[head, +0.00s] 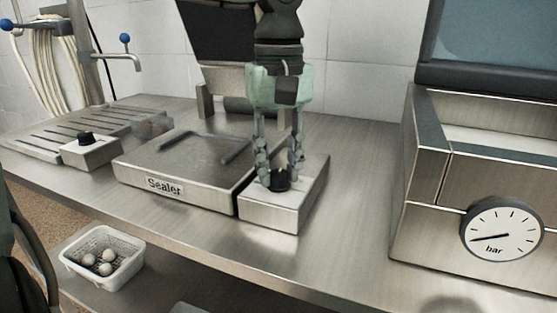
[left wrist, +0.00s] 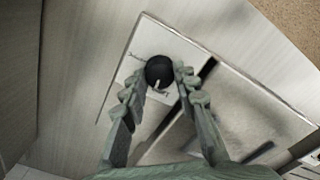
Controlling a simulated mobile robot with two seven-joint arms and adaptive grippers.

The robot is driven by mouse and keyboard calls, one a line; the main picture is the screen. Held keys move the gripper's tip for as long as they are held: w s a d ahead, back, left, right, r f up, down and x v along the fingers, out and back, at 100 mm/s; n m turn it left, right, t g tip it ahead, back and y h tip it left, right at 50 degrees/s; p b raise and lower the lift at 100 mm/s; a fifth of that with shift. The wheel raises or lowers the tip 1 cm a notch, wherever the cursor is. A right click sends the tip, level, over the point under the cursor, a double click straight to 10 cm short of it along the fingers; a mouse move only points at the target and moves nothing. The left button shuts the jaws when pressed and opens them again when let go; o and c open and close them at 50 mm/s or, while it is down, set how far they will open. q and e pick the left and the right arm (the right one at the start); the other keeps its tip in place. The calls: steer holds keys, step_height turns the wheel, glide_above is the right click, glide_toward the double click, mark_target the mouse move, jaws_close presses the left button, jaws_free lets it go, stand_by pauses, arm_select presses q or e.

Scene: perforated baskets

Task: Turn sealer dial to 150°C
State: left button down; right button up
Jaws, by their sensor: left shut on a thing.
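The sealer (head: 190,196) is a low metal unit on the steel counter with a "Sealer" label on its front. Its control box (head: 276,212) joins its right side and carries a black round dial (head: 279,184). My left gripper (head: 279,170) reaches down from above with its pale green fingers shut on the dial. In the left wrist view the dial (left wrist: 158,70) sits between the fingertips and shows a light pointer mark towards the bottom of the picture. Markings beside the dial are too small to read. My right gripper is not in view.
A similar smaller box with a black knob (head: 85,137) stands to the left by a slotted drainer (head: 60,134). A machine with a bar gauge (head: 502,230) stands at the right. A white perforated basket (head: 80,277) with several round items is below the counter.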

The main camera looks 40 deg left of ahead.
arm_select(q)
steer(key=m, duration=0.3)
steer(key=m+p, duration=0.1)
steer(key=m, duration=0.2)
steer(key=shift+m, duration=0.4)
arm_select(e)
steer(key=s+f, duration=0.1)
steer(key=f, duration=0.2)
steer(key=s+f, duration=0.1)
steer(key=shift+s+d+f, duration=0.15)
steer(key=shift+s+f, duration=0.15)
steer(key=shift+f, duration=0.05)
arm_select(q)
steer(key=shift+m, duration=0.4)
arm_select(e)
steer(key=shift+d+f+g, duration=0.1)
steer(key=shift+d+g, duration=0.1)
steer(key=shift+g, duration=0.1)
arm_select(q)
steer(key=c, duration=1.2)
jaws_free()
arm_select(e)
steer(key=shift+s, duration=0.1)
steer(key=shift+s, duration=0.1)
